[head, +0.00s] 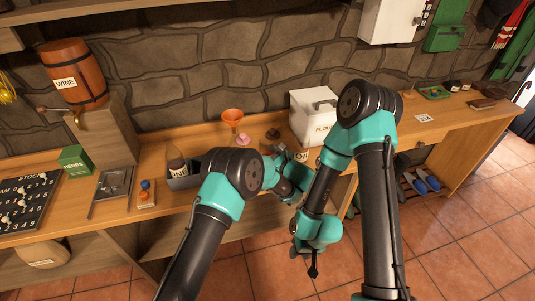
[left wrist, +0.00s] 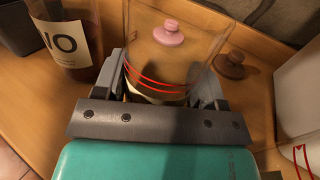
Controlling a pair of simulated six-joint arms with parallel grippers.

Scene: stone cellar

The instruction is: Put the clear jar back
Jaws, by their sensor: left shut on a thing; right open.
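The clear jar (left wrist: 150,72) is see-through, with red bands round it and a pale lower part. It stands between the fingers of my left gripper (left wrist: 172,88), which is shut on it. In the head view my left gripper (head: 281,152) is over the worktop near its front half, and the jar is hardly distinguishable there. I cannot tell whether the jar touches the wood. A pink knobbed lid (left wrist: 168,33) shows through the jar, behind it; it also shows in the head view (head: 243,138). My right gripper (head: 313,268) is open, low in front of the worktop.
A labelled bottle (left wrist: 72,40) stands close left of the jar. A brown knobbed lid (left wrist: 230,65) lies to the right. The white flour bin (head: 313,110) stands further right, and an orange funnel (head: 232,117) behind. A grey crate (head: 183,183) sits left.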

